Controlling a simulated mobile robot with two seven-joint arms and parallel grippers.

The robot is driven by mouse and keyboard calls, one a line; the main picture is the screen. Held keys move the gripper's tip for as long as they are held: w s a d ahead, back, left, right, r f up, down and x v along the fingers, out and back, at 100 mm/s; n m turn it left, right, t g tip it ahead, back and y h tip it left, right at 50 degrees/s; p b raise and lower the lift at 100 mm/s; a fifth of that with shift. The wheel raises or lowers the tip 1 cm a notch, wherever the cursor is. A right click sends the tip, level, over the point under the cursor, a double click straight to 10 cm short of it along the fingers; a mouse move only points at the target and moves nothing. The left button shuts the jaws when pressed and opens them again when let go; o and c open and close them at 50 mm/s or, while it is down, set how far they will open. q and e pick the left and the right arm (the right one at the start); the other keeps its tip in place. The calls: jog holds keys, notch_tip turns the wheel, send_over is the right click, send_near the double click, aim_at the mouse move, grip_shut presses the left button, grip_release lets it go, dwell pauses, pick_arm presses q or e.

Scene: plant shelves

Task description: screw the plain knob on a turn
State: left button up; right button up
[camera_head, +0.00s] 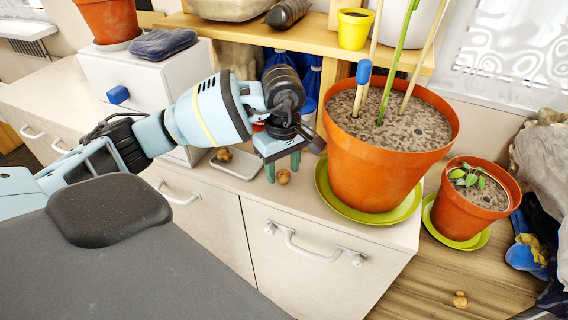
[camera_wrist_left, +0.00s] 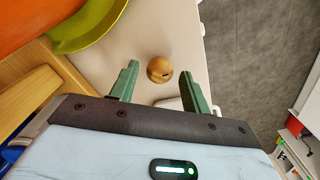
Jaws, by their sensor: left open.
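A small round tan knob (camera_head: 283,177) sits on the light cabinet top near its front edge. In the left wrist view the knob (camera_wrist_left: 159,69) shows a dark mark on its face and lies between and just beyond the fingertips. My left gripper (camera_head: 282,168) points down over it, open, with a green finger to either side; I cannot tell whether they touch it. A second brownish knob (camera_head: 224,155) lies at the white tray, and small tan pieces (camera_head: 460,299) lie on the wooden surface at lower right. I cannot tell which knob is the plain one. My right gripper is out of view.
A large orange pot (camera_head: 385,165) on a green saucer (camera_head: 330,196) stands close right of my left gripper. A white tray (camera_head: 236,168) lies to its left. A wooden shelf (camera_head: 240,32) stands behind. A smaller potted plant (camera_head: 474,200) is at right.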

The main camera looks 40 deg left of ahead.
aim_at(283, 172)
pick_arm(q)
jog(key=c, duration=0.6)
jog(key=shift+r, duration=0.1)
jog(key=c, duration=0.4)
jog(key=shift+r, duration=0.3)
jog(key=shift+r+p, duration=0.5)
jog(key=shift+r, duration=0.95)
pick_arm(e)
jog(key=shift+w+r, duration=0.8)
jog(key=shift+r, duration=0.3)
